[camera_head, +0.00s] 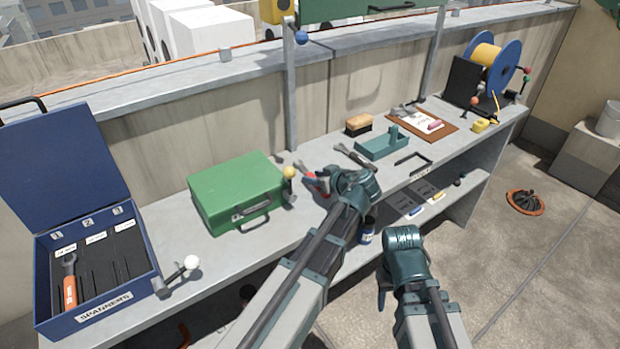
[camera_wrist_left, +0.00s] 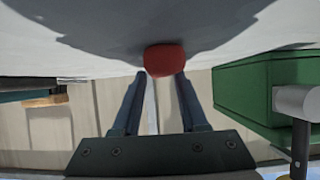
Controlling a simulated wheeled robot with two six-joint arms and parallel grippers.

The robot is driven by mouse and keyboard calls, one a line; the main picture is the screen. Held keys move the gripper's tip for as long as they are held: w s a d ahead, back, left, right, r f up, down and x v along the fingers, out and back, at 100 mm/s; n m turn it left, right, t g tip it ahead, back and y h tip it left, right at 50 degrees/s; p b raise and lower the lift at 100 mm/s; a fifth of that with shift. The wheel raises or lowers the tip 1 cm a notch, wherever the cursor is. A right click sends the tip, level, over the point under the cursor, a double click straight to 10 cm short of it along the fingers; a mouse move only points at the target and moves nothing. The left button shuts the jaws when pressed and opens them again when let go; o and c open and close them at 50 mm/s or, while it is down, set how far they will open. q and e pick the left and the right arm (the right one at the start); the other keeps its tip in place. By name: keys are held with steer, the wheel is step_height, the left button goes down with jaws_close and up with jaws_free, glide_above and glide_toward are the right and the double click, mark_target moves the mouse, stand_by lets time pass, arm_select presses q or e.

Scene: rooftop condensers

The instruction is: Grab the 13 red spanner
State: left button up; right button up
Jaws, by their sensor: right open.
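A tool with a red handle (camera_head: 315,181) and a grey head lies on the grey bench, right of the green toolbox; I cannot read a size on it. My left gripper (camera_head: 328,187) is low over the bench at this handle. In the left wrist view a rounded red end (camera_wrist_left: 165,60) shows at the fingertips of my left gripper (camera_wrist_left: 161,76), whose fingers stand apart; no firm hold is visible. My right gripper (camera_head: 381,292) is open in front of the bench, away from the tools. An orange-handled spanner (camera_head: 70,280) lies in the blue spanner box (camera_head: 105,312), in compartment 1.
The green toolbox (camera_head: 235,190) also shows in the left wrist view (camera_wrist_left: 262,95). A yellow knob (camera_head: 290,172) stands close to my left gripper.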

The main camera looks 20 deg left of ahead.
arm_select(q)
jaws_close()
step_height(320, 180, up, 10)
steer(key=p, duration=1)
